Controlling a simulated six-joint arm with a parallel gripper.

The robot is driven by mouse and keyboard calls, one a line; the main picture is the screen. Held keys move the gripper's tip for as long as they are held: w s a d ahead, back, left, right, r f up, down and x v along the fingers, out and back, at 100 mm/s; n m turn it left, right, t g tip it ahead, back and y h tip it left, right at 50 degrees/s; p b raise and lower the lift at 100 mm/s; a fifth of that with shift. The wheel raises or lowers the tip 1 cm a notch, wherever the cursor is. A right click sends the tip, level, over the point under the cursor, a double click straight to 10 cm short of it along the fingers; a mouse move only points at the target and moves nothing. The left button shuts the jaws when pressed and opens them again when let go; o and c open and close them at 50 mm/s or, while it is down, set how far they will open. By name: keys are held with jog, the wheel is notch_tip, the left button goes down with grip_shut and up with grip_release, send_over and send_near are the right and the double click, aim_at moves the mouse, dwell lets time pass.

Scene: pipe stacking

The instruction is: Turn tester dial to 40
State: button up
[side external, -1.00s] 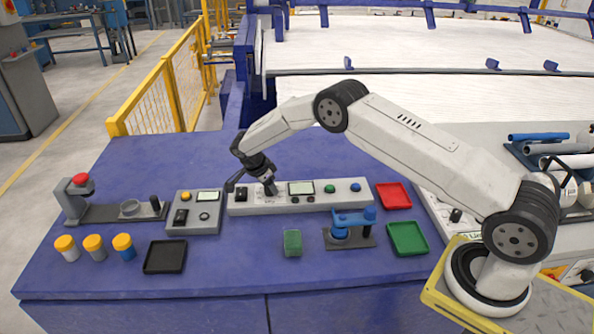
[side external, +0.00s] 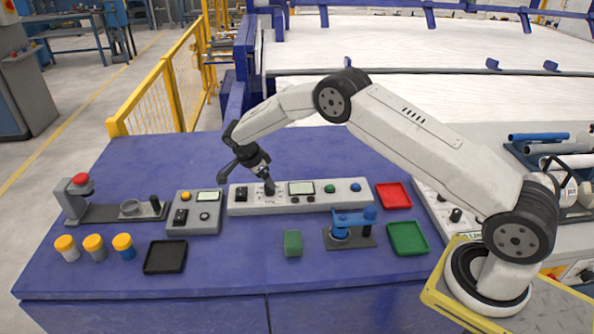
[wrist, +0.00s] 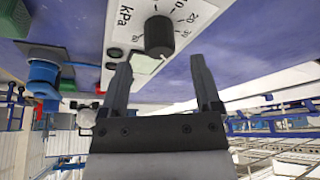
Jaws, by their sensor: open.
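The tester (side external: 325,196) is a long light-grey panel on the blue table. Its black dial knob (wrist: 159,36) shows in the wrist view beside "kPa" lettering and a printed number scale. The knob's exact reading is too unclear to tell. In the side view the dial (side external: 269,187) stands by the right finger. My gripper (side external: 247,172) is open above the tester's left part. In the wrist view its two fingers (wrist: 160,66) are spread, with nothing between them, and the knob appears beyond the tips.
A grey box with buttons (side external: 194,212) sits left of the tester. A green block (side external: 293,243), a blue clamp fixture (side external: 350,228), a red tray (side external: 393,195) and a green tray (side external: 407,238) are to the front and right. The table behind the tester is clear.

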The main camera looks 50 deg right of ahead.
aim_at(261, 198)
jog(key=shift+v, duration=1.8)
jog(key=shift+a+r, duration=0.1)
jog(key=s+a+r+n+t+y, duration=0.1)
jog(key=s+r+n, duration=0.2)
jog(key=s+n, duration=0.4)
jog(key=s+a+r+n+t+y, duration=0.1)
jog(key=s+a+r+n, duration=0.1)
jog(key=s+n, duration=0.5)
jog(key=s+a+r+n+t+y, duration=0.1)
jog(key=s+r+n, duration=0.3)
jog(key=s, duration=1.2)
jog(key=n+y, duration=0.1)
jog(key=n, duration=0.1)
jog(key=shift+a+n+t, duration=0.3)
jog(key=shift+a+n, duration=0.1)
